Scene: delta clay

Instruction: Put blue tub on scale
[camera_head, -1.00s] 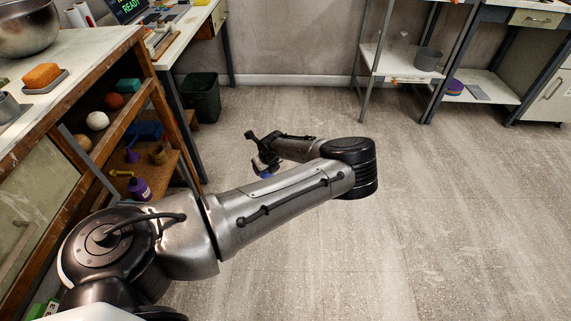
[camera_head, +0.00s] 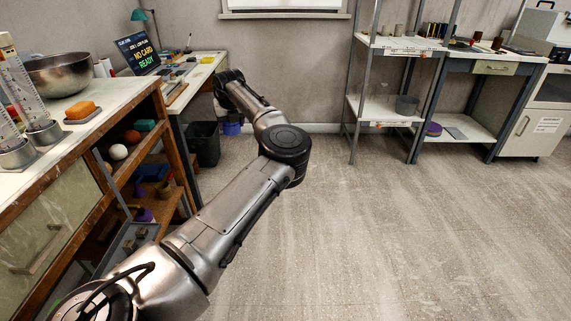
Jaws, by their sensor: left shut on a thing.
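My left gripper (camera_head: 227,112) is at the far end of my left arm, beside the right end of the back-left desk and in front of the wall. It is shut on the blue tub (camera_head: 232,128), which shows as a small blue shape just below the gripper. The arm hides part of the tub, and its contents cannot be seen. I cannot make out a scale for certain. My right gripper is not in view.
A desk (camera_head: 207,66) with a lit screen (camera_head: 141,57) stands at back left, with a dark bin (camera_head: 203,143) below it. A wooden shelf unit (camera_head: 177,137) is at left. A metal rack (camera_head: 352,105) stands at back right. The middle floor is clear.

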